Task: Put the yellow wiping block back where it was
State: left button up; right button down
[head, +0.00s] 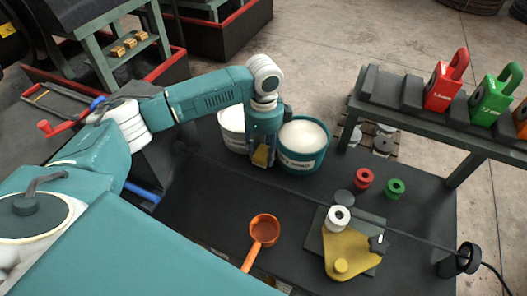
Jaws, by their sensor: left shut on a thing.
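The yellow wiping block (261,156) is a small yellow piece low between the fingers of my left gripper (262,160). The gripper points down and is shut on the block, hiding part of it. Gripper and block are in front of the gap between two tubs on the dark bench (205,205). I cannot tell whether the block touches the bench. My right gripper is not in view.
A teal tub (304,163) of white stuff stands right of the gripper, and a white tub (231,118) left of it.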

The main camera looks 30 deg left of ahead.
pick_arm(q)
jog(key=shift+f, duration=0.7)
jog(key=shift+f, duration=0.1)
jog(key=o, duration=1.3)
jog(key=shift+c, duration=0.2)
